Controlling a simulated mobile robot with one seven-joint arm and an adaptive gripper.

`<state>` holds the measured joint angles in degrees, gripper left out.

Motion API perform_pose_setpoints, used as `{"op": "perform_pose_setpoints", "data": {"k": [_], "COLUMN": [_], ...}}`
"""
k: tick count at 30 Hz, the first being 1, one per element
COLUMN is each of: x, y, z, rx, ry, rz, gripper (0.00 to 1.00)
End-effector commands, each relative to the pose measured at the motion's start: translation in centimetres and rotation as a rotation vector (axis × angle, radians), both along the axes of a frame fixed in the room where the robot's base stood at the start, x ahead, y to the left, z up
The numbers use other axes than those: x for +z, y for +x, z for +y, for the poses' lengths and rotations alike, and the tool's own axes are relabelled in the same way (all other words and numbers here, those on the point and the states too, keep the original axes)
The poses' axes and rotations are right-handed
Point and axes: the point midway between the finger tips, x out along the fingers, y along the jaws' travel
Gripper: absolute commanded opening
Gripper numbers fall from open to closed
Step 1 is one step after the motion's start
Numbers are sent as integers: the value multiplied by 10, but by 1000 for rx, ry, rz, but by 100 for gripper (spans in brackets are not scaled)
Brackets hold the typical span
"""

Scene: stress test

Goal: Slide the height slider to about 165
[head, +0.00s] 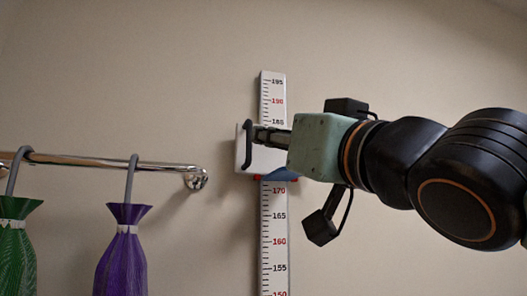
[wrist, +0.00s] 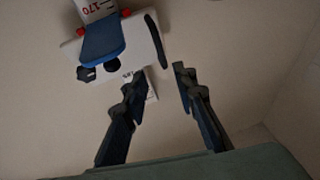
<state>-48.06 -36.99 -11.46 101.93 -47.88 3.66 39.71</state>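The height scale (head: 273,225) is a white upright strip on the wall with printed numbers from 195 at the top to 150 at the bottom. The height slider (head: 243,155) is a white block with a black handle on its left, a blue part and red tips at its lower edge, just above the 170 label. The slider (wrist: 150,45) is at the upper left in the wrist view. My gripper (head: 262,137) is in front of the slider's upper part in the head view. In the wrist view, my gripper (wrist: 156,78) has its fingers apart with nothing held; contact with the slider is unclear.
A chrome rail (head: 105,162) runs along the wall at the left, ending short of the scale. A green umbrella-like item (head: 17,245) and a purple one (head: 120,250) hang from it. The wall beside the lower scale is clear.

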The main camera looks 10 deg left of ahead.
Motion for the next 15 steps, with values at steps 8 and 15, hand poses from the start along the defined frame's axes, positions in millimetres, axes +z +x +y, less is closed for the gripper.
{"op": "perform_pose_setpoints", "data": {"k": [8,15], "x": [13,28], "y": [6,36], "z": [8,28], "rx": [11,10], "ry": [7,5], "rz": [-16,-15], "gripper": [26,26]}}
